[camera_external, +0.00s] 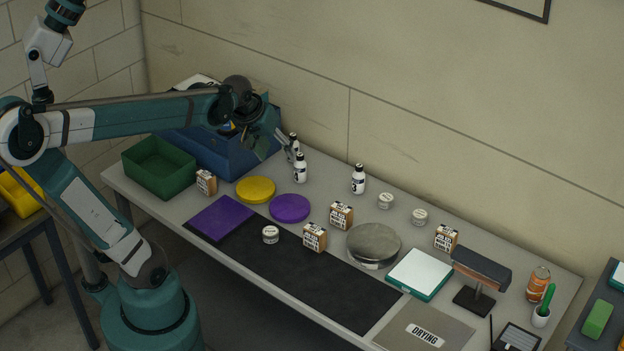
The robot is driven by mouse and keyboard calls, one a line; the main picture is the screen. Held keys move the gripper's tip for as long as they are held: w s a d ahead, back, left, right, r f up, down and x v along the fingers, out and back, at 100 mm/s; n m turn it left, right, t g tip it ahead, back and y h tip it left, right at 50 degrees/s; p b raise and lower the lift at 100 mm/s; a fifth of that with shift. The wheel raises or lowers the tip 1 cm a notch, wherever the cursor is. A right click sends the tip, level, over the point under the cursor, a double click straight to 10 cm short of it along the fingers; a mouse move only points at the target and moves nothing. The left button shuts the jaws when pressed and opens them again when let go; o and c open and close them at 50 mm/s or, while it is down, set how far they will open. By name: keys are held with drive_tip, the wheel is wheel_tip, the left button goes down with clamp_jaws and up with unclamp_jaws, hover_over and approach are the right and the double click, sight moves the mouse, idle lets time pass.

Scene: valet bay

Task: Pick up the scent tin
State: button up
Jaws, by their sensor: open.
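Three small round pale tins with dark labels stand on the grey table (330,178); the print is too small to read, so I cannot tell which is the scent tin. One tin (270,235) is on the black mat (300,268) near the front edge. A second tin (386,201) and a third tin (420,217) stand toward the back, right of the bottles. My gripper (288,146) is open above the back left of the table, close to the white bottles and well left of the two rear tins. Its fingertips are partly hard to make out against the bottle behind.
White bottles (300,170) stand near my gripper, another bottle (358,180) farther right. Green bin (160,168) and blue bin (203,150) fill the left end.

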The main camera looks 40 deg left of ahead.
drive_tip(key=w+d+n+g, duration=0.1)
drive_tip(key=w+d+n, duration=0.2)
drive_tip(key=w, duration=0.8)
drive_tip(key=n+g, duration=0.5)
drive_tip(key=n, duration=0.2)
hover_over(387, 198)
drive_tip(key=f, duration=2.5)
drive_tip(key=shift+a+f, duration=0.2)
drive_tip(key=shift+f, duration=0.5)
drive_tip(key=shift+d, duration=0.1)
drive_tip(key=shift+f+p, duration=0.3)
drive_tip(key=shift+f, duration=1)
